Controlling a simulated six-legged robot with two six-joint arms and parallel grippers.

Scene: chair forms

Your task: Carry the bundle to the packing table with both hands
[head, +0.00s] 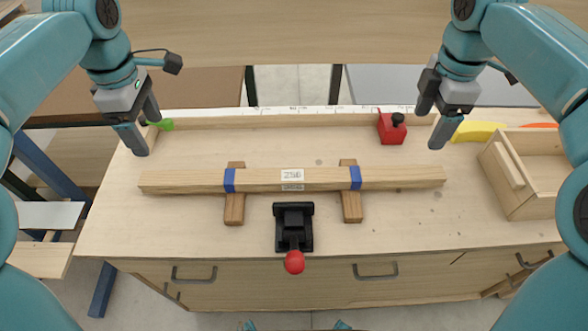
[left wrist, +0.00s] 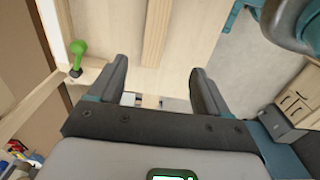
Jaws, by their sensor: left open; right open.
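The bundle (head: 205,181) is a long set of pale wood strips with two blue bands and a white label. It lies level across two short wooden blocks on the workbench (head: 180,230). My left gripper (head: 148,134) is open and empty, behind and above the bundle's left end in the head view. In the left wrist view a pale strip that looks like the bundle (left wrist: 158,35) runs between the open fingers (left wrist: 160,85), apart from them. My right gripper (head: 431,128) is open and empty, behind and above the bundle's right end. I cannot tell which surface is the packing table.
A black clamp (head: 294,225) with a red knob stands in front of the bundle. A red block (head: 391,128) sits by the back fence (head: 290,121). A wooden tray (head: 515,200) is at right. A green-handled item (head: 163,124) is near my left gripper. Bench is otherwise mostly clear.

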